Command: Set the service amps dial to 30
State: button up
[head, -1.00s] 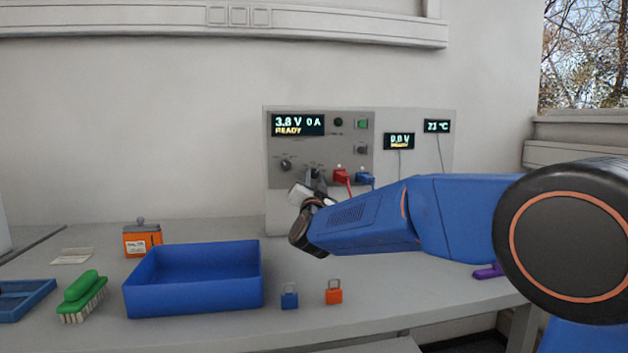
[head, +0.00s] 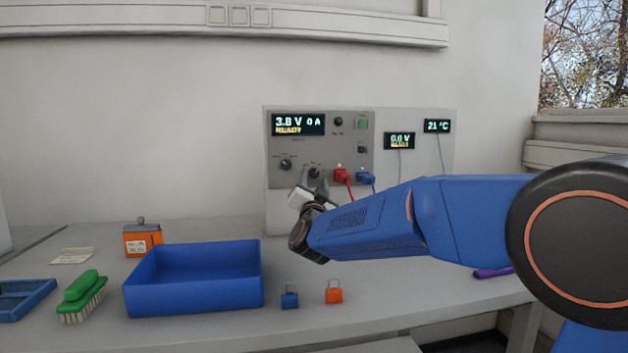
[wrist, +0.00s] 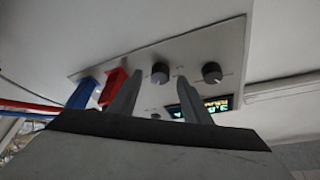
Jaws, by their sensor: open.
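Two round black dials sit low on the grey cycler panel: a left dial (head: 286,164) and a right dial (head: 314,172). Their labels are too small to read, so I cannot tell which is the service amps dial or its setting. My gripper (head: 314,181) is open and empty, just in front of and slightly below the right dial. In the wrist view, turned upside down, the right dial (wrist: 160,73) shows beyond the gap between the two fingers (wrist: 153,84). The left dial (wrist: 211,72) is outside the gap. The fingers look apart from the dial.
The panel display (head: 298,124) reads 3.8 V, 0 A, READY. A red plug (head: 341,175) and a blue plug (head: 366,178) with cables sit close right of the right dial. A blue bin (head: 193,295), two padlocks and a green brush (head: 82,296) stand on the bench.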

jog(key=s+d+f, duration=0.1)
jog(key=s, duration=1.4)
